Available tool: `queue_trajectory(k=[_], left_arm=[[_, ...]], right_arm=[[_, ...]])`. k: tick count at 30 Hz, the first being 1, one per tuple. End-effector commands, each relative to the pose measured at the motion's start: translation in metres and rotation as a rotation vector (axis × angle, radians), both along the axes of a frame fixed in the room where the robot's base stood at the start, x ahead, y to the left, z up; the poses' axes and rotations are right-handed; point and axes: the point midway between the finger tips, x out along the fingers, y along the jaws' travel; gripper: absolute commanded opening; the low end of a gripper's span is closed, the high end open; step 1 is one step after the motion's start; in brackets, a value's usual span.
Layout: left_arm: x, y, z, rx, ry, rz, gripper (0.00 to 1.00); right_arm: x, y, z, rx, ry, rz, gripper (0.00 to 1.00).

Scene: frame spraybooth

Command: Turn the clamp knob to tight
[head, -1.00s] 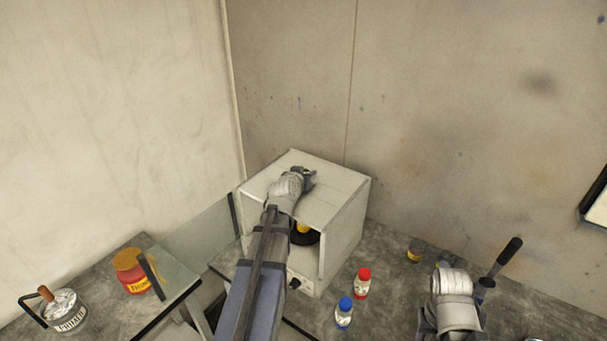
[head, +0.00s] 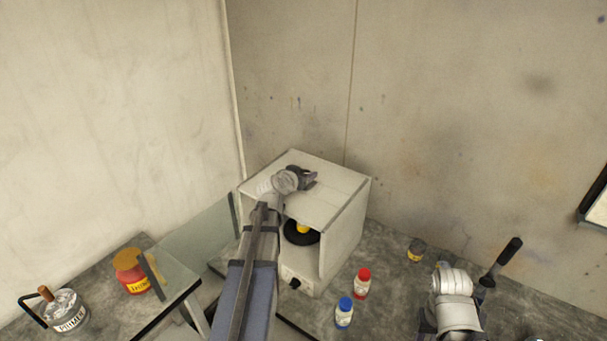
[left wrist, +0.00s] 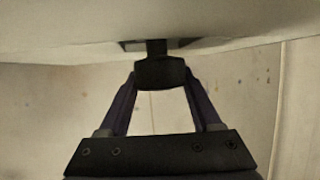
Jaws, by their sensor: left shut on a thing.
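The clamp knob is a small dark block on a short stem against a pale surface in the left wrist view (left wrist: 160,73). My left gripper (left wrist: 160,88) has one finger on each side of it and is shut on it. In the head view my left gripper (head: 308,180) is at the top of the white booth (head: 343,240), where the knob is mostly hidden by the gripper. My right arm (head: 453,300) shows at the lower right, and its fingers cannot be made out.
Inside the booth a yellow item (head: 303,227) sits on a black disc. A red-capped bottle (head: 362,284), a blue-capped bottle (head: 344,313) and a small jar (head: 415,251) stand on the bench. A black-handled tool (head: 503,258) is near my right arm. A primer can (head: 67,312) and a red jar (head: 131,271) stand left.

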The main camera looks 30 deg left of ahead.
Motion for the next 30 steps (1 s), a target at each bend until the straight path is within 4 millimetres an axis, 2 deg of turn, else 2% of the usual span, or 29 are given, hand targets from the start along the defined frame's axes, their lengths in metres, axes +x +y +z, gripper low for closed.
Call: queue_trajectory(k=[21, 30], left_arm=[[0.0025, 0.0031, 0.0002, 0.000, -0.001, -0.569, 0.10], [0.0013, 0.0014, -0.0001, 0.001, 0.000, -0.723, 0.10]], right_arm=[[0.0000, 0.0000, 0.0001, 0.000, 0.000, 0.000, 0.50], [0.0000, 0.0000, 0.0000, 0.000, 0.000, 0.000, 0.50]])
